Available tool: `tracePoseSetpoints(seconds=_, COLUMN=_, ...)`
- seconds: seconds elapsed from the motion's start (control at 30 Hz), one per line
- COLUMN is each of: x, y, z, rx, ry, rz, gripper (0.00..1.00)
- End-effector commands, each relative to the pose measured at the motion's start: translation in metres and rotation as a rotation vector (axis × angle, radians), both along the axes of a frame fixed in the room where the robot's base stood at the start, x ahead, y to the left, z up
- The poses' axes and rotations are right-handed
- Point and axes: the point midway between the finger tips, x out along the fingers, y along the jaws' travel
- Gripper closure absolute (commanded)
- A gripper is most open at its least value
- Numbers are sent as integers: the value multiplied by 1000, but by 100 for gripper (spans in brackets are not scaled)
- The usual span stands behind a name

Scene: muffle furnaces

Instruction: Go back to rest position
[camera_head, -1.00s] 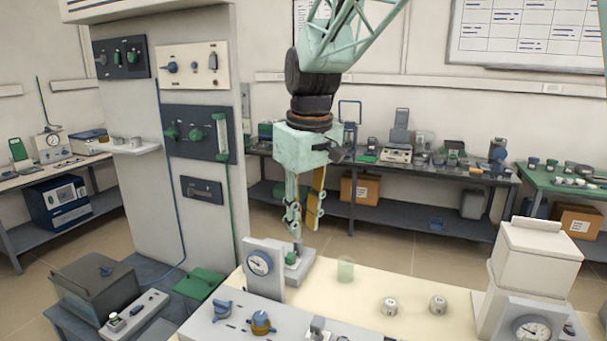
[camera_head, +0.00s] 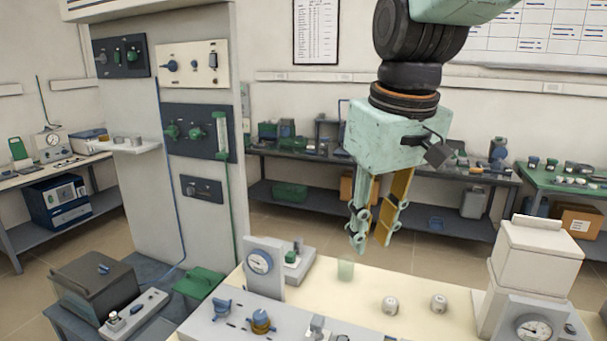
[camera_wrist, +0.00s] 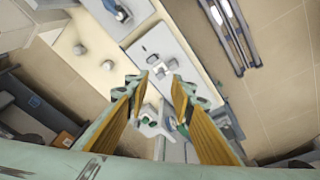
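My gripper (camera_head: 372,246) hangs pointing down above the back part of the cream table (camera_head: 320,298), with nothing between its fingers. The two fingers stand apart, and the gap also shows in the wrist view (camera_wrist: 160,82). A small grey device with a green knob (camera_head: 292,258) stands at the table's back left, left of my gripper and apart from it. A pale green translucent cup (camera_head: 345,268) stands on the table below and left of the fingertips.
Two small pale round pieces (camera_head: 390,305) (camera_head: 438,303) lie on the table. A white furnace-like box with a dial (camera_head: 536,262) stands at right. A tall panel cabinet (camera_head: 160,130) rises at left. Back benches (camera_head: 330,205) hold equipment. Air around my gripper is clear.

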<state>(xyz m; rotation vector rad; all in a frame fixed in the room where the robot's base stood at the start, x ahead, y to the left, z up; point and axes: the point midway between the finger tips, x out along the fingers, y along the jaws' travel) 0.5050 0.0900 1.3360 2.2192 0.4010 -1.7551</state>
Motion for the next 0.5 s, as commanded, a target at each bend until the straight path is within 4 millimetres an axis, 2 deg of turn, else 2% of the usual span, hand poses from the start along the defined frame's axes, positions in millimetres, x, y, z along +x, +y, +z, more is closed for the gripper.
tracePoseSetpoints(seconds=0.5, x=-88, y=-45, z=2, rx=26, ry=-41, rz=-146, gripper=78)
